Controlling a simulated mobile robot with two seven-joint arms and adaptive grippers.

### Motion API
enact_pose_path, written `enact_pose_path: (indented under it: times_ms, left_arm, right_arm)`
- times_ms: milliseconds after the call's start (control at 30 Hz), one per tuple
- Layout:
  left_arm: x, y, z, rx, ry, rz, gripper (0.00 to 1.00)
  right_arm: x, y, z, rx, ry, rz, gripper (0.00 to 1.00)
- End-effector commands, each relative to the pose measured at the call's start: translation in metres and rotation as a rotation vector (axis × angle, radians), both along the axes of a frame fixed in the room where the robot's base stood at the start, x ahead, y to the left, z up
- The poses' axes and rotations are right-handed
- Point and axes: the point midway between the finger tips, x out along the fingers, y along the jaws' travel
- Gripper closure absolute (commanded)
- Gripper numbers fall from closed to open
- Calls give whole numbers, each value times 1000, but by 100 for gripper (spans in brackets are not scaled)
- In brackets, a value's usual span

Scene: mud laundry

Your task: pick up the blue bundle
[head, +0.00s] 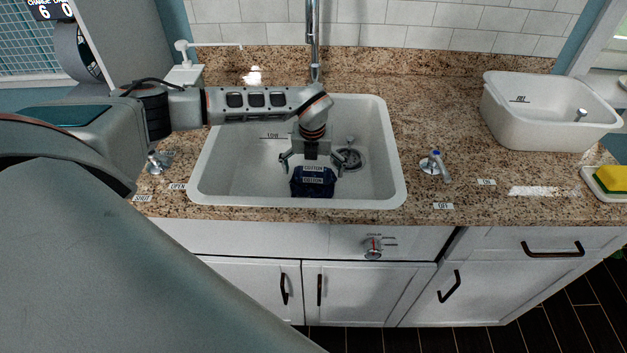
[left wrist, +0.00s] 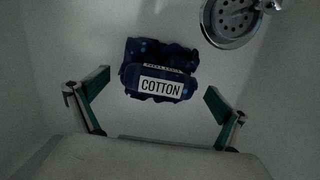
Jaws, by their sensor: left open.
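The dark blue bundle (head: 312,184) lies in the bottom of the white sink (head: 230,190), near its front wall. It carries white labels, and one reads COTTON. My left gripper (head: 312,163) is inside the sink, just above and behind the bundle in the head view. In the left wrist view the bundle (left wrist: 158,72) is ahead of the left gripper (left wrist: 157,88), whose two fingers are spread wide. The bundle lies between and beyond the fingertips, with no contact to be seen. My right gripper is not in view.
A drain (left wrist: 232,18) is beside the bundle, to the right in the wrist view. The faucet (head: 313,40) rises behind the sink. A tap handle (head: 436,166) stands right of it. A white tub (head: 545,125) and a yellow sponge (head: 611,179) are on the right counter.

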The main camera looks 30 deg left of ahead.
Motion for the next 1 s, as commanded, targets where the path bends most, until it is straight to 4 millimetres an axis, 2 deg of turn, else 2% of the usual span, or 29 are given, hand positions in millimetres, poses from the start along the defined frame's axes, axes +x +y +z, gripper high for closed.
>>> enact_pose_path:
  times_ms: [100,367,533,1000]
  left_arm:
    - [1,0,-10,0,1,0,0]
    - [2,0,-12,-1,0,0,0]
    - [2,1,-12,-1,0,0,43]
    - [2,1,-6,-1,-2,0,43]
  right_arm:
    - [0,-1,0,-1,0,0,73]
    - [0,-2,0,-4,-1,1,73]
    - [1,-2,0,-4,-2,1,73]
    - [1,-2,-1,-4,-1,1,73]
